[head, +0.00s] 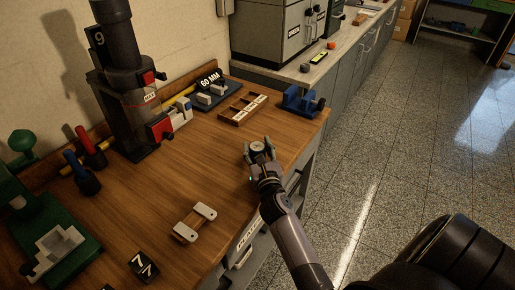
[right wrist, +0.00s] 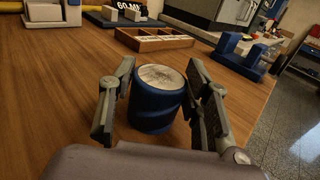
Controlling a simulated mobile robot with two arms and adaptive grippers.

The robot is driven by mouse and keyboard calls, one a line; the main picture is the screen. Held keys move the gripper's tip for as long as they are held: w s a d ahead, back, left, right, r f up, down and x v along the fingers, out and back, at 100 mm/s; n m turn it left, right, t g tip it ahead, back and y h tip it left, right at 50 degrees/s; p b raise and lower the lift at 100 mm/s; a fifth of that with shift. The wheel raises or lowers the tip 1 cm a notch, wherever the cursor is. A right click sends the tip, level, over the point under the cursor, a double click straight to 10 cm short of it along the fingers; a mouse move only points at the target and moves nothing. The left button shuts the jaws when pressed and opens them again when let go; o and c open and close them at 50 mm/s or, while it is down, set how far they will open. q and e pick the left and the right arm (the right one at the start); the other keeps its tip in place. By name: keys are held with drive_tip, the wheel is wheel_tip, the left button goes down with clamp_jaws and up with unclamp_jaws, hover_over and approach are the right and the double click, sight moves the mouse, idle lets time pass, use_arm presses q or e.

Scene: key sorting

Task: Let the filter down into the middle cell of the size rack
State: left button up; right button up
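The filter (right wrist: 155,108) is a short dark-blue cylinder with a pale metal top, seen in the right wrist view. The size rack (head: 233,118) is a low wooden tray with cells and pale labels, farther back on the bench. It also shows in the right wrist view (right wrist: 152,44), beyond the filter and apart from it. The bottoms of its cells are mostly hidden there. My left gripper is not in view.
A blue fixture (head: 300,101) stands right of the rack near the bench edge. A 60 MM block (head: 209,97) lies behind the rack. A dark column machine (head: 130,110) stands at the back left. A wooden piece with pale ends (head: 194,222) lies in front. Bare bench lies between.

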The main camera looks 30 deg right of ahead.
drive_tip(key=o, duration=0.3)
